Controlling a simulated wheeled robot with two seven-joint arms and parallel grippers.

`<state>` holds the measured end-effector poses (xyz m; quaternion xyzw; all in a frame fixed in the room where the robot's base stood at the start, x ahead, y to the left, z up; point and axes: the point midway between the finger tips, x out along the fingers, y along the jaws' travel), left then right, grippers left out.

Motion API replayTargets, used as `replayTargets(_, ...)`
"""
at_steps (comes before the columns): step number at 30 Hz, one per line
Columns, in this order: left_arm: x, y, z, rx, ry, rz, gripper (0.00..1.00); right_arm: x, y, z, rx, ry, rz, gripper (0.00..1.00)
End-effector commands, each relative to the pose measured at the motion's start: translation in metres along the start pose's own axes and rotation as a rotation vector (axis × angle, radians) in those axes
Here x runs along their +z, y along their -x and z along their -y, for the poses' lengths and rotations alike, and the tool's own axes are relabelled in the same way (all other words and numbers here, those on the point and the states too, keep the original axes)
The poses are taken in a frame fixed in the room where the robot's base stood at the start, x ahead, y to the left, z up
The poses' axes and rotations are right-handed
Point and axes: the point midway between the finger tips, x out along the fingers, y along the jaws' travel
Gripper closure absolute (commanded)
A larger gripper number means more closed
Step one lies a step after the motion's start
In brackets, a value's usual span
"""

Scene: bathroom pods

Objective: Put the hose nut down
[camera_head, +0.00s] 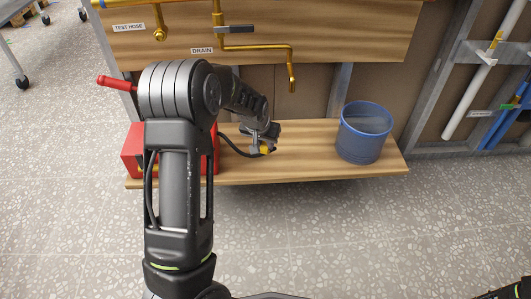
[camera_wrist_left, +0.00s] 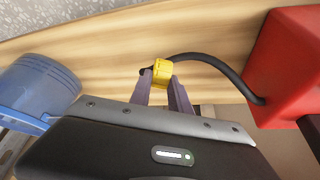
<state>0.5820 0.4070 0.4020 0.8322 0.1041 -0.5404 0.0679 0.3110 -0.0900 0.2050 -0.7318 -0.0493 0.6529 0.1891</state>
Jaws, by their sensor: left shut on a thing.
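The hose nut (camera_wrist_left: 162,72) is a yellow ring on the end of a black hose (camera_wrist_left: 205,58). My left gripper (camera_wrist_left: 160,88) is shut on it, with one finger on each side. In the head view the nut (camera_head: 265,150) shows as a small yellow spot by the left gripper (camera_head: 258,147), at the wooden shelf (camera_head: 300,165). Whether the nut touches the shelf I cannot tell. The hose runs to a red box (camera_wrist_left: 290,65), which my left arm partly hides in the head view. My right gripper is not in view.
A blue bucket (camera_head: 364,135) stands on the right part of the shelf. Above, a wooden board carries brass pipes labelled "TEST HOSE" (camera_head: 129,27) and "DRAIN" (camera_head: 202,50); the drain spout (camera_head: 292,80) points down. The shelf between nut and bucket is clear.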

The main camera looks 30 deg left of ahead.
Motion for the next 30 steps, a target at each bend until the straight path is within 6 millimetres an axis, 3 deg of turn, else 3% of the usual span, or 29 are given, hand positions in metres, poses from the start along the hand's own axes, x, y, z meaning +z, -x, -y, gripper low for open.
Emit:
replayTargets(6,0.016,-0.035,0.0,0.0,0.0,0.003,1.0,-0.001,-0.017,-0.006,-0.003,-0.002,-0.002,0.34)
replayTargets(9,0.02,-0.043,0.0,0.0,0.0,0.002,1.0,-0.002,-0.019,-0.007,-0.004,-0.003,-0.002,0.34)
replayTargets(22,0.021,-0.047,0.0,0.0,0.0,0.001,1.0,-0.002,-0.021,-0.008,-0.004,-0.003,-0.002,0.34)
replayTargets(23,0.021,-0.046,0.0,0.0,0.0,0.001,0.75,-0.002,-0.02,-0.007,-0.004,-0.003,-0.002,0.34)
replayTargets(30,0.021,-0.046,0.0,0.0,0.0,0.001,0.55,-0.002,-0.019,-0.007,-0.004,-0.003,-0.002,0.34)
